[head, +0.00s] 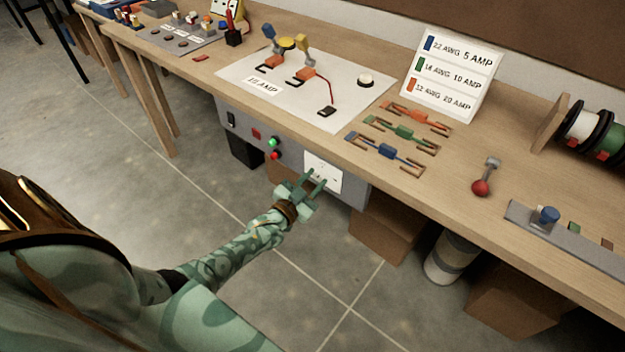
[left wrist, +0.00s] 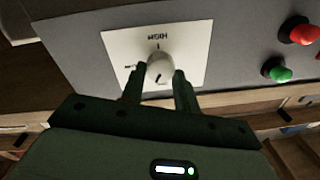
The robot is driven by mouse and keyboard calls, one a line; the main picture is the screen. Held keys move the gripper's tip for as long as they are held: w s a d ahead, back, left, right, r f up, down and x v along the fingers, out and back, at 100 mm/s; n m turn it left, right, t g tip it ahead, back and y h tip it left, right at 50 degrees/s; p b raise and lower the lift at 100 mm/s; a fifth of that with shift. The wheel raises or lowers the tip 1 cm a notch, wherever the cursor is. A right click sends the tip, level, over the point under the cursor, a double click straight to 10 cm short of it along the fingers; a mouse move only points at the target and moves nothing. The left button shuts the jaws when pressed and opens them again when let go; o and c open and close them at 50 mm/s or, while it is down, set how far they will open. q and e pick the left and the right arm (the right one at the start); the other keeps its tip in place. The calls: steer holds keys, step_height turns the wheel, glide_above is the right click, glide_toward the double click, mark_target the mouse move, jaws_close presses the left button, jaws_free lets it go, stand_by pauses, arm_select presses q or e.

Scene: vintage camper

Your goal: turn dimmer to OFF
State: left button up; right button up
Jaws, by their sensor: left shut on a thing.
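The dimmer is a pale round knob (left wrist: 160,70) on a white plate (left wrist: 196,45), set in the grey panel under the bench's front edge. The word HIGH shows on the plate, upside down in the left wrist view; other markings are too small to read. In the head view the white plate (head: 327,178) is partly covered by my left gripper (head: 314,180). My left gripper, also in the left wrist view (left wrist: 160,82), is shut on the knob, one finger on each side. The knob's exact setting is hard to tell. My right gripper is not in view.
A green button (head: 273,141) and a red button (head: 275,155) sit on the grey panel (head: 240,120) left of the plate. The bench above holds a white mat (head: 345,112), a wire-gauge sign (head: 450,70) and a red-knobbed lever (head: 481,187). Boxes (head: 385,228) stand below.

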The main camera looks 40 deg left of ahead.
arm_select(q)
steer(key=n+p, duration=0.1)
steer(key=n, duration=0.4)
steer(key=shift+a+n, duration=0.1)
steer(key=shift+n, duration=0.3)
steer(key=shift+s, duration=0.1)
stand_by(0.3)
steer(key=o, duration=1)
steer(key=shift+s+p, duration=0.35)
steer(key=shift+s, duration=0.1)
steer(key=s+p, duration=0.3)
steer(key=s, duration=1.2)
steer(key=shift+s+a, duration=0.15)
steer(key=shift+a, duration=0.05)
